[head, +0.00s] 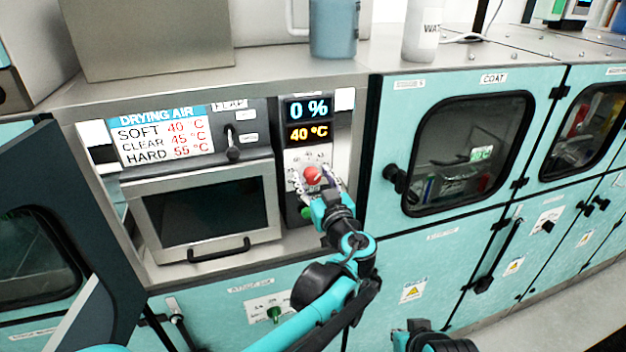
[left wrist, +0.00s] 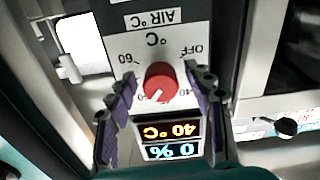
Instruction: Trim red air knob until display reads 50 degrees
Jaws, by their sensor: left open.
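The red air knob (head: 313,175) sits on a white dial plate below the displays. In the left wrist view, which is upside down, the knob (left wrist: 160,84) shows a white pointer line, with OFF and 60 marked around it. The orange temperature display (head: 309,133) reads 40 °C; it also shows in the left wrist view (left wrist: 169,131). My left gripper (head: 317,184) is open, its purple-padded fingers (left wrist: 160,86) on either side of the knob, with visible gaps. Contact cannot be told in the head view. My right gripper's fingers are not visible.
Above the temperature, a blue display (head: 308,108) reads 0 %. A sign (head: 163,134) lists SOFT 40, CLEAR 45 and HARD 55 °C. A flap lever (head: 232,148) and an oven-like door (head: 208,212) are left of the knob. The COAT cabinet (head: 390,110) is to the right.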

